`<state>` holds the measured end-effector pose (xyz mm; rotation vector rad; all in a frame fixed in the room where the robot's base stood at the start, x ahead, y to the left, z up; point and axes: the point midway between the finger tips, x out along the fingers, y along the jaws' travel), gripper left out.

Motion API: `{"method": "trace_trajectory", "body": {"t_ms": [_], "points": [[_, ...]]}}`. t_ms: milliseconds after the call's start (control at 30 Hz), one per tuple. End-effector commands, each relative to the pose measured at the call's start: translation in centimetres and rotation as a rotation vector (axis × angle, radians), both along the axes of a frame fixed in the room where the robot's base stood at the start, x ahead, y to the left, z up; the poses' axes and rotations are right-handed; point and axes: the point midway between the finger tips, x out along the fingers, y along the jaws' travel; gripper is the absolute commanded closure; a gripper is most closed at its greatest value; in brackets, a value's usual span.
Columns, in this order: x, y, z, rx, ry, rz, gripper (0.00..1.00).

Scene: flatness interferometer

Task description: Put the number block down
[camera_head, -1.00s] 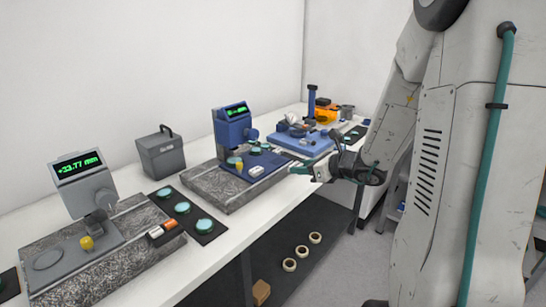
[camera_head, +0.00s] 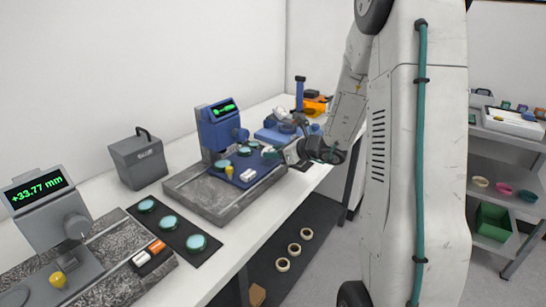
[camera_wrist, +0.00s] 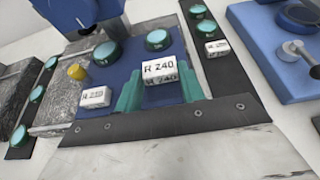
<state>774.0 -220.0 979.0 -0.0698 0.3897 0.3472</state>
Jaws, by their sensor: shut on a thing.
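My gripper (camera_wrist: 160,92) has teal fingers on either side of a white number block (camera_wrist: 159,70) marked "R 240", and is shut on it. In the wrist view the block is over the blue plate (camera_wrist: 113,75); I cannot tell whether it touches. A second white block (camera_wrist: 95,97), with blurred lettering, lies on the plate at left, near a yellow knob (camera_wrist: 76,72). Teal discs (camera_wrist: 106,53) sit behind. In the head view my gripper (camera_head: 275,154) is at the right side of the blue plate (camera_head: 262,168) on the granite base (camera_head: 208,203).
Another white block (camera_wrist: 217,47) lies on a dark mat (camera_wrist: 222,72) right of the plate. A blue instrument (camera_head: 217,130) stands behind the plate. A grey gauge (camera_head: 38,205) reading +33.77 mm and a grey box (camera_head: 138,160) stand left. The bench's front edge (camera_head: 235,265) is close.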

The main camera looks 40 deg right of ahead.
Motion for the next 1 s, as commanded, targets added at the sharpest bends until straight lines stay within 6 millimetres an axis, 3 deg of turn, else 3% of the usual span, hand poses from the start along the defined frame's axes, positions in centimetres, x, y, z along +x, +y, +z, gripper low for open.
{"method": "trace_trajectory", "body": {"t_ms": [33,133,500,533,600,1000], "points": [[-0.2,0.0,-1.3,0.005,0.007,-0.002,0.82],[-0.2,-0.3,-2.3,0.004,0.002,-0.005,0.82],[-0.2,-0.4,-2.7,0.002,0.003,-0.006,0.82],[-0.2,-0.4,-2.7,0.002,0.002,-0.005,0.56],[-0.2,-0.3,-2.7,0.002,0.002,-0.005,0.39],[-0.7,-0.5,-2.0,0.001,0.000,-0.007,0.39]]}}
